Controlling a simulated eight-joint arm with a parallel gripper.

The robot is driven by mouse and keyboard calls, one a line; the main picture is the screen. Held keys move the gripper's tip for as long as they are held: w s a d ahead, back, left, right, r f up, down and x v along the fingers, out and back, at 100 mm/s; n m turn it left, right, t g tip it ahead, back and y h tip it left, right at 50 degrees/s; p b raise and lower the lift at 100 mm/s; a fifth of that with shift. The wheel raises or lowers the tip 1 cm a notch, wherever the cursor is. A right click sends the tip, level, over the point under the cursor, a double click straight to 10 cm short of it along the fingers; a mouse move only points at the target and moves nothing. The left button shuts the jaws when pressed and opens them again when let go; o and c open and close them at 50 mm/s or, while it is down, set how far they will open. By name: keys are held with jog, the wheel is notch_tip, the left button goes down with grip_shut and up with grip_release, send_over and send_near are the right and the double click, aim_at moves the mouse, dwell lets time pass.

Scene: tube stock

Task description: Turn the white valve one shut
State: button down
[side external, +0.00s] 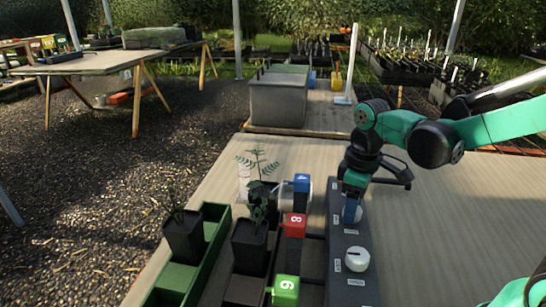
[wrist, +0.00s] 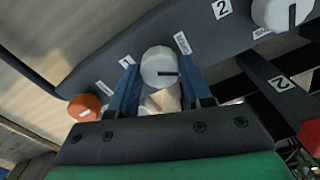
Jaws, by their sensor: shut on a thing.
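The gripped white valve knob (wrist: 160,64) is round, with a black pointer line toward the right in the wrist view. My gripper (wrist: 160,80) has its two blue fingers on either side of this knob, shut on it. In the side view my gripper (side external: 352,208) reaches down to the dark panel (side external: 343,236), its fingers mostly hiding the knob. Small white labels sit by the knob; their text is unreadable. A second white knob (wrist: 280,13) lies beside the number 2 label (wrist: 222,9), and it also shows in the side view (side external: 357,259).
An orange knob (wrist: 84,107) is on the panel at left in the wrist view. Left of the panel in the side view are blue (side external: 301,184), red (side external: 294,225) and green (side external: 285,290) number blocks and potted plants (side external: 250,243). The tabletop right of the panel is clear.

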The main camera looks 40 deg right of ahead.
jog(key=m, duration=0.5)
jog(key=shift+m, duration=0.3)
jog(key=m, duration=0.5)
jog(key=shift+m, duration=0.4)
jog(key=shift+c, duration=1.8)
grip_release()
jog(key=shift+r, duration=0.1)
jog(key=shift+r, duration=2.7)
